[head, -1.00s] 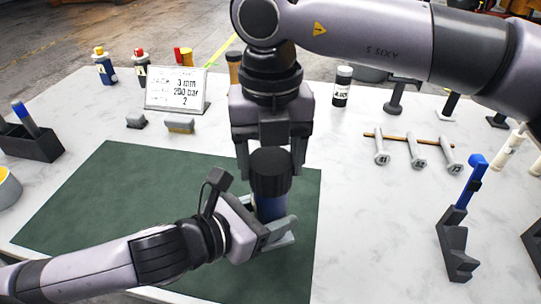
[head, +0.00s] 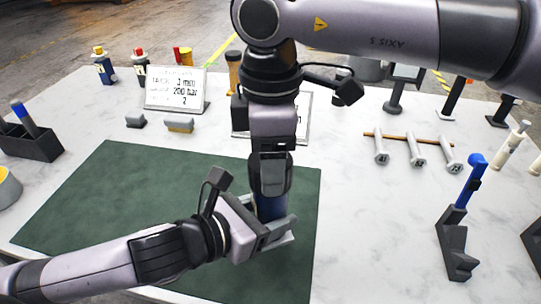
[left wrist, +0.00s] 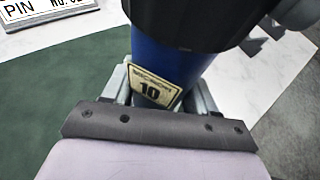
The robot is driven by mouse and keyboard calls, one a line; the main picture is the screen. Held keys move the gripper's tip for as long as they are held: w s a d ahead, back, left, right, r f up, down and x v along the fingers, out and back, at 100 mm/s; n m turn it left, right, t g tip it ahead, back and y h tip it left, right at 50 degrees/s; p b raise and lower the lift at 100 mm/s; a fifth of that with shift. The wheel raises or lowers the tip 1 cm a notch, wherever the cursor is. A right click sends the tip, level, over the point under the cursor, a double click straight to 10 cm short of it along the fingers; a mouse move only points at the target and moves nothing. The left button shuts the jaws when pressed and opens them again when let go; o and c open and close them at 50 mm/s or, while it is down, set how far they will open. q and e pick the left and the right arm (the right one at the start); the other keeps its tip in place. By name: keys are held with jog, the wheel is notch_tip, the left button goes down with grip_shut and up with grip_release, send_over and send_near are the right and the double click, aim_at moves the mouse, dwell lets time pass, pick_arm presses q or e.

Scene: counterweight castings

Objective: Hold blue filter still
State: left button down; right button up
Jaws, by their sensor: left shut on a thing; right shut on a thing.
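The blue filter (head: 268,208) stands upright over the right part of the green mat (head: 130,200). In the left wrist view the blue filter (left wrist: 172,62) bears a pale label reading 10. My left gripper (head: 274,234) is shut around its lower body from the side. A black cap (left wrist: 190,22) sits on top of the filter. My right gripper (head: 270,188) comes straight down from above and is shut on that cap, with one finger in front hiding most of it in the head view.
A sign card (head: 176,90) and small grey blocks (head: 179,124) stand behind the mat. A rack of grey pins (head: 415,148) and a blue-handled tool in a dark holder (head: 455,240) are on the right. The mat's left part is clear.

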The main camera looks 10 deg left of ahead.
jog(key=m, duration=0.3)
jog(key=shift+w, duration=0.1)
jog(key=o, duration=1)
jog(key=shift+r, duration=0.15)
jog(key=shift+r, duration=2.15)
jog(key=shift+c, duration=0.4)
